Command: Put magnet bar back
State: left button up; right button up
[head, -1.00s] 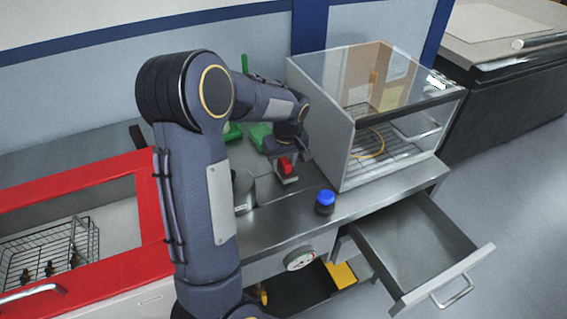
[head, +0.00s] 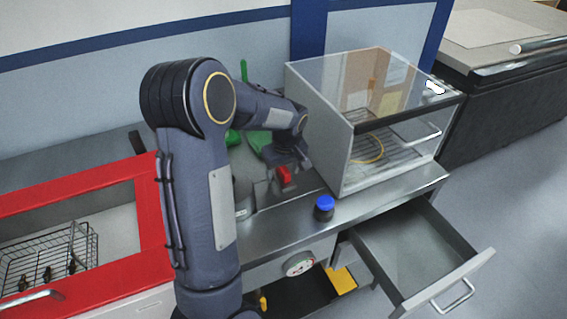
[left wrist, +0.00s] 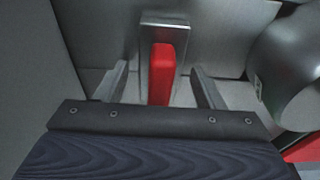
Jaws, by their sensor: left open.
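A red bar-shaped grip, which I take to be the magnet bar (left wrist: 161,72), stands on a grey metal plate (left wrist: 178,34) in the left wrist view. In the head view its red part (head: 284,176) shows at the end of my left arm, over the steel bench. My left gripper (left wrist: 160,88) is open, with one finger on each side of the red part and visible gaps to both. It also shows in the head view (head: 283,180), where the arm hides part of the bench. My right gripper is not in view.
A blue-capped jar (head: 324,207) stands near the bench's front edge. A clear-fronted cabinet (head: 345,160) is to the right, above an open, empty drawer (head: 425,255). A red-framed basin with a wire basket (head: 45,262) is at left. Green items (head: 258,140) lie behind the arm.

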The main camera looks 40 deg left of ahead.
aim_at(286, 171)
pick_arm(q)
jog(key=shift+r, duration=0.55)
notch_tip(286, 171, up, 10)
jog(key=d, duration=0.2)
jog(key=s+d+m+t+h, duration=0.2)
jog(key=s+d+m, duration=0.3)
jog(key=s+d, duration=0.3)
jog(key=s+d+m+t+h, duration=0.2)
jog(key=s+d+m, duration=0.4)
jog(key=s, duration=0.8)
jog(key=shift+s+d+f+t+h+b, duration=0.35)
jog(key=shift+d+h, duration=0.35)
jog(key=shift+d, duration=0.3)
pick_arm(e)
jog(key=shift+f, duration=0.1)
pick_arm(q)
jog(key=shift+d+f, duration=0.1)
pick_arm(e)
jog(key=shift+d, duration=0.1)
